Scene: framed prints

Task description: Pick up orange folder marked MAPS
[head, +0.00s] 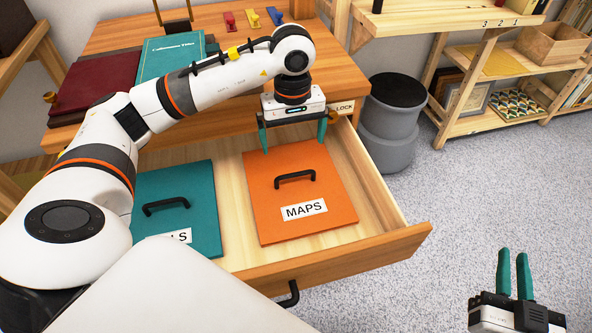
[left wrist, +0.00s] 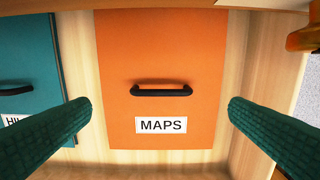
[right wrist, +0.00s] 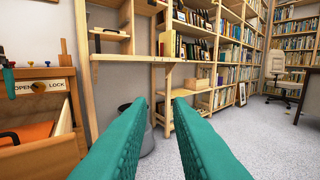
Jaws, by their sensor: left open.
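The orange folder (head: 275,213) marked MAPS lies flat in the open wooden drawer, with a black handle (head: 295,178) standing on it and a white label below the handle. It fills the middle of the left wrist view (left wrist: 160,60). My left gripper (head: 295,137) is open and empty above the far part of the folder. In the left wrist view the handle (left wrist: 161,91) lies between the two widely spread teal fingers, touching neither. My right gripper (head: 514,272) is away from the drawer at the lower right, its fingers a little apart with nothing between them.
A teal folder (head: 195,230) with its own handle lies left of the orange one, its label partly hidden by my arm. The drawer's front panel (head: 340,265) and side walls surround both folders. Carpet at right is clear.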

